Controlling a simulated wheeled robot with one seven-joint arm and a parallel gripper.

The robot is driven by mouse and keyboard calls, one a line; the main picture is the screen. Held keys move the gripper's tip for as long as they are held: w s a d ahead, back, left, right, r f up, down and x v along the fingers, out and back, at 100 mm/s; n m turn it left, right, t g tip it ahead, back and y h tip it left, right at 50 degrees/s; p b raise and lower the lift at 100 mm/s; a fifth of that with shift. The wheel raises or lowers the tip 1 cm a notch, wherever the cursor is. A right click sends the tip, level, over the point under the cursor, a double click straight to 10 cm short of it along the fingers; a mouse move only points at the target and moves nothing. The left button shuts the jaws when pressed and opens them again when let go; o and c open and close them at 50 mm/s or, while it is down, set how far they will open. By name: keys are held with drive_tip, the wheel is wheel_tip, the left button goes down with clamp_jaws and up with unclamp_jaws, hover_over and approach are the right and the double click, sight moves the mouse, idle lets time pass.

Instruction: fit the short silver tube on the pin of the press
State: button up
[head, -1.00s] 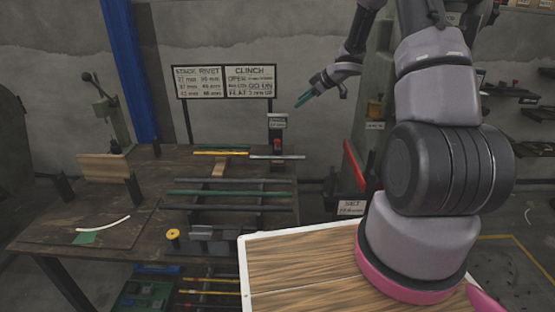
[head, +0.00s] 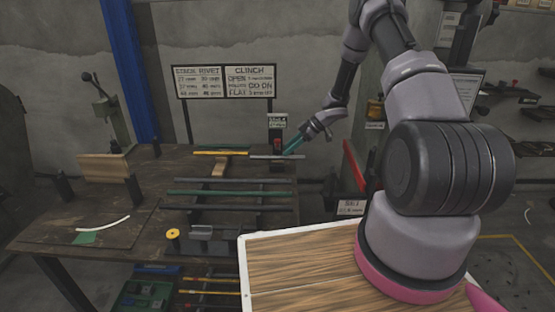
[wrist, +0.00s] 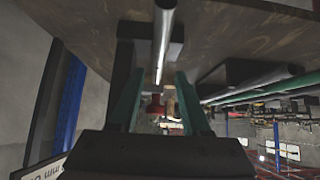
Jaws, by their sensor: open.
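The short silver tube (head: 277,157) lies level near the back right of the bench, in line with a yellow tube. In the wrist view the silver tube (wrist: 163,40) runs from the top edge down to between the teal fingers. My gripper (head: 290,148) is open beside the right part of the tube. The wrist view shows its fingers (wrist: 159,80) apart, one on each side of the tube's line; I cannot tell whether they touch it. A green lever press (head: 107,108) stands at the bench's back left. I cannot make out its pin.
A post with a red button (head: 277,143) stands just behind the silver tube. The yellow tube (head: 215,153) lies to its left. Dark rails with a green rod (head: 230,193) lie in front. A wooden block (head: 103,168) and a yellow spool (head: 173,234) are on the bench (head: 150,190).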

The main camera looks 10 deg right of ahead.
sight(277, 159)
drive_tip(key=x, duration=0.4)
drive_tip(key=shift+w+a+f, duration=0.1)
drive_tip(key=shift+w+f, duration=0.05)
drive_tip(key=shift+f, duration=0.25)
clamp_jaws()
drive_tip(key=shift+r, duration=0.1)
